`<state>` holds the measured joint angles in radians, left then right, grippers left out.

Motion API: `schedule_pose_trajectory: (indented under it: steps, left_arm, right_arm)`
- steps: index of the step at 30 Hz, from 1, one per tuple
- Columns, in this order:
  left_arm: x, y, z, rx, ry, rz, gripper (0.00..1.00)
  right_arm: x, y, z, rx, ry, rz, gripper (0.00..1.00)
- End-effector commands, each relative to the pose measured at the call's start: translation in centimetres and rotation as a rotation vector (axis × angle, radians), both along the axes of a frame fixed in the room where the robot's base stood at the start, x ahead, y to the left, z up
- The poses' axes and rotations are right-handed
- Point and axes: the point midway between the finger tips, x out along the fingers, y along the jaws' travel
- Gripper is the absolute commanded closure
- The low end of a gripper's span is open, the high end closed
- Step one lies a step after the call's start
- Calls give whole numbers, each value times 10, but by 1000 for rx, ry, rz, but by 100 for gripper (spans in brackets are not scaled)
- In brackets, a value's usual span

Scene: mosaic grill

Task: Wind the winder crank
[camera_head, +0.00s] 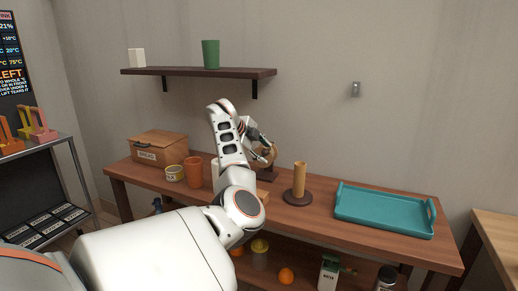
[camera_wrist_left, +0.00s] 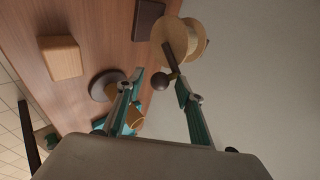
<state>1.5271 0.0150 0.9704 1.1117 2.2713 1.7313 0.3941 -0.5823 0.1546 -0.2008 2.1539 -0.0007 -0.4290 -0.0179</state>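The winder has a pale wooden spool (camera_wrist_left: 178,38) and a dark crank arm ending in a round dark knob (camera_wrist_left: 159,81). In the head view its spool (camera_head: 269,153) stands on the bench above a dark base (camera_head: 267,174), partly hidden by my arm. My left gripper (camera_wrist_left: 161,79) is open in the left wrist view, its teal-lined fingers spread either side of the crank knob, with gaps visible on both sides. In the head view my left gripper (camera_head: 261,142) is beside the spool, small and partly hidden. My right gripper is not in view.
Right of the winder stands a wooden post on a dark round base (camera_head: 299,185), then a teal tray (camera_head: 385,215). A shelf (camera_head: 200,72) hangs above.

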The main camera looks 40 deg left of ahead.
Motion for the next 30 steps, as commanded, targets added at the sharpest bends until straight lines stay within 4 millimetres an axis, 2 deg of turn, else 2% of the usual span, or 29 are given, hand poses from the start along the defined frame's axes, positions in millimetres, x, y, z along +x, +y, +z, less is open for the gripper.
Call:
schedule_pose_trajectory:
  steps: [5,18,24,30]
  left_arm:
    - [-13,2,13,1,-2,3,63]
    - [-75,5,68,1,-2,3,63]
    - [-86,6,79,2,-2,2,63]
    - [-88,6,80,1,-1,1,63]
  right_arm:
    - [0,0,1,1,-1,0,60]
    - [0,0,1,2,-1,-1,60]
    - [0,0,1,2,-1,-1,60]
    - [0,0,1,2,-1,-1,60]
